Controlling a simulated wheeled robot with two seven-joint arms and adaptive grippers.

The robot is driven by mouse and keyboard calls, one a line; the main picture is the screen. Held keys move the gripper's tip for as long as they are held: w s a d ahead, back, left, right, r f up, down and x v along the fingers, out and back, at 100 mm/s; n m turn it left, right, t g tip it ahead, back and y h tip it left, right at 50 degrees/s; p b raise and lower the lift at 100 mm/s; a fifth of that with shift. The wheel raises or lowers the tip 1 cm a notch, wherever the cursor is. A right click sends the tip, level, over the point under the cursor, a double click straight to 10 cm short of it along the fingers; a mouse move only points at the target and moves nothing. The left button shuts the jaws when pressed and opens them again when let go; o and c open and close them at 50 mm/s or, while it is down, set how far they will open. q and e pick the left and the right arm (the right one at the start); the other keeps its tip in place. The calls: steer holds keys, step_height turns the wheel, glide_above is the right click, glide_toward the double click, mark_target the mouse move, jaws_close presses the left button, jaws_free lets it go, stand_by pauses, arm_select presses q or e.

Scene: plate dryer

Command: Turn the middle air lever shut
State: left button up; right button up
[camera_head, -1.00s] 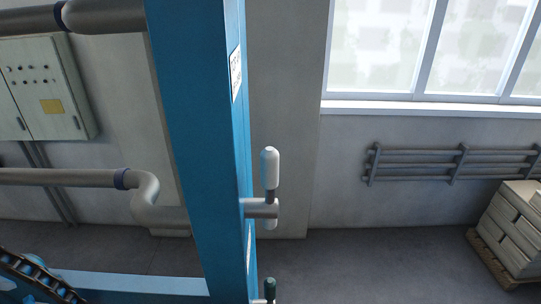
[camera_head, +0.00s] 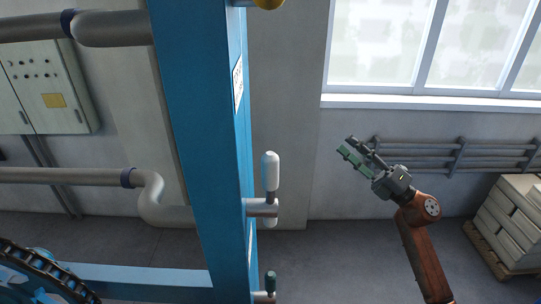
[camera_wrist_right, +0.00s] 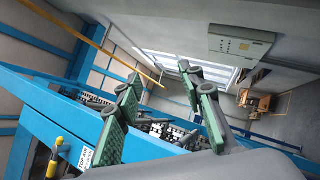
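The middle air lever (camera_head: 270,172) has a white handle standing upright on a grey metal stub at the right edge of a blue post in the head view. My right gripper (camera_head: 356,151) is to the right of this lever, apart from it, with its fingers pointing up and left. In the wrist view its two green-padded fingers (camera_wrist_right: 160,115) are spread with nothing between them. A yellow-handled lever (camera_wrist_right: 53,158) shows at the lower left there, beside a white label. The white lever is not clear in that view. My left gripper is not in view.
The blue post (camera_head: 195,130) stands left of the levers. A dark green-handled lever (camera_head: 270,283) is below, and a yellow end (camera_head: 268,3) shows at the top. A wall pipe rack (camera_head: 455,155) and stacked boxes (camera_head: 512,220) are at the right. Open space separates the gripper and post.

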steer(key=s+a+r+n+g+y, duration=0.3)
steer(key=s+a+r+n+g, duration=0.5)
steer(key=s+r+n, duration=0.4)
steer(key=n+g+h+p, duration=0.2)
steer(key=n+g+h, duration=0.1)
steer(key=n, duration=0.4)
glide_toward(271, 163)
steer(key=w+a, duration=0.2)
steer(key=shift+f+p+x, duration=0.15)
steer(key=shift+p+x, duration=0.25)
steer(key=shift+x, duration=0.9)
steer(key=shift+f+p+x, duration=0.15)
steer(key=shift+p+x, duration=0.3)
steer(key=shift+x, duration=0.8)
steer(key=shift+f+p+x, duration=0.2)
steer(key=shift+p+x, duration=0.2)
steer(key=shift+x, duration=0.9)
steer(key=shift+s, duration=0.15)
steer(key=shift+c, duration=0.3)
jaws_close()
